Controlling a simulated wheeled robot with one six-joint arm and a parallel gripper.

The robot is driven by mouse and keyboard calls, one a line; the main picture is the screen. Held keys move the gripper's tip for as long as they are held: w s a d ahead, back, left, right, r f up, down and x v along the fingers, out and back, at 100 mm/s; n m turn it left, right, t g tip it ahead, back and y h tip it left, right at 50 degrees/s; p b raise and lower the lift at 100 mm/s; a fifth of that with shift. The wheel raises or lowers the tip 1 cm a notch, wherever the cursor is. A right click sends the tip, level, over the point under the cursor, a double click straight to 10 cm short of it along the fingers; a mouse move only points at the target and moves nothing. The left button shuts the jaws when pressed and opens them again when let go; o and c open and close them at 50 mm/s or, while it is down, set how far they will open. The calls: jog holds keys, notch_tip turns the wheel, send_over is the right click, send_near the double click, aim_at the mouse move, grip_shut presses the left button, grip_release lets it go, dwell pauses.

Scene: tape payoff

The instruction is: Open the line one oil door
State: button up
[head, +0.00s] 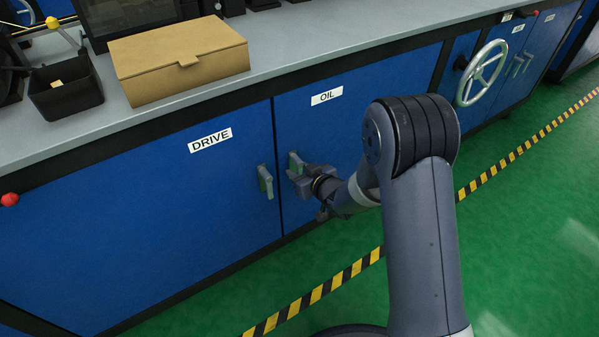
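The blue oil door (365,107) carries a white OIL label (327,96) and sits flush in the cabinet front, shut. Its grey-green handle (294,161) is near the door's left edge. My gripper (299,176) is at this handle, its fingers around or just against the handle's lower part. The fingers are small and partly hidden by the wrist, so I cannot tell whether they are closed on it.
The blue drive door (150,200) with its own handle (265,181) is just left. A cardboard box (178,60) and a black bin (66,88) stand on the grey counter (300,45). A handwheel (482,72) projects at right. Green floor with striped tape (335,281) lies in front.

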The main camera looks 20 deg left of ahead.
jog(key=shift+w+a+f, duration=0.1)
jog(key=shift+w+a, duration=0.1)
jog(key=shift+a, duration=0.05)
jog(key=shift+c, duration=0.4)
grip_shut()
